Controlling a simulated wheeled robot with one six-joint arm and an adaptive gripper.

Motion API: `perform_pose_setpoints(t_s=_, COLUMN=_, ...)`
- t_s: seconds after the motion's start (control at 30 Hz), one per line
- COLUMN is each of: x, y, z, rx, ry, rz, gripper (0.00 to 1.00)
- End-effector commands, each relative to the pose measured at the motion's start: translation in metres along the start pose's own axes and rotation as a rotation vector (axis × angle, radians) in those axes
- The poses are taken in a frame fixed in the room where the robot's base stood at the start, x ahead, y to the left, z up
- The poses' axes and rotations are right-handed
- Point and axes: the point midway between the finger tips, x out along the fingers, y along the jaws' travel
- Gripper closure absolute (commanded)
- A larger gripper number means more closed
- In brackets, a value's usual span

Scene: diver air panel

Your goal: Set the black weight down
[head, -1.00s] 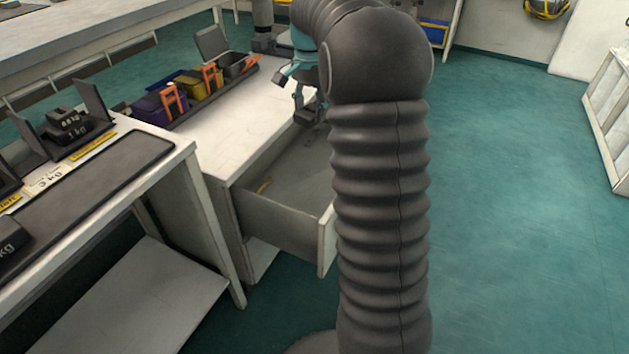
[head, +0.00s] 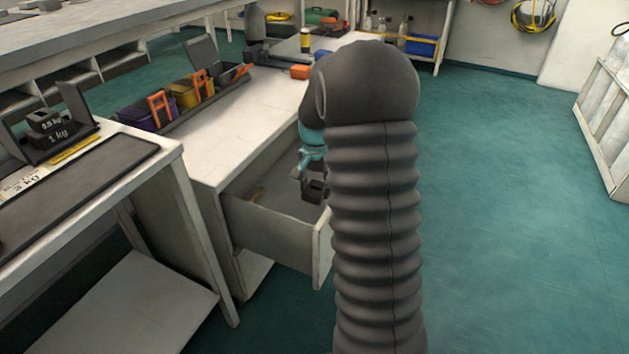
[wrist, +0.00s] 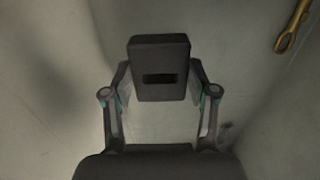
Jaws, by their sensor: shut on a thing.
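My gripper (wrist: 160,95) is shut on the black weight (wrist: 158,60), a dark block with a slot in its face, seen in the wrist view between the two fingers. In the head view the weight (head: 315,190) hangs below my gripper (head: 311,172), over the open drawer (head: 270,232). Pale drawer surfaces surround it in the wrist view. I cannot tell whether the weight touches the drawer floor. My own arm hides the drawer's right part in the head view.
A yellow-brass tool (wrist: 293,25) lies in the drawer near the top right of the wrist view. The white worktop (head: 225,145) carries a dark rack (head: 190,120) with purple and yellow bins. Other black weights (head: 48,135) stand on the left bench.

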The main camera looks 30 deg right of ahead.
Motion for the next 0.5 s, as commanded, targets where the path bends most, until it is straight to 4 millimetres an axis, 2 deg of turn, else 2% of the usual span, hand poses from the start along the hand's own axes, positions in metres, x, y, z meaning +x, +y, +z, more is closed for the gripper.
perform_pose_setpoints(t_s=0.27, x=0.019, y=0.000, z=0.000, rx=0.000, ry=0.002, rz=-0.001, gripper=1.00)
perform_pose_setpoints(t_s=0.5, x=0.051, y=0.000, z=0.000, rx=0.000, ry=0.001, rz=0.000, gripper=1.00)
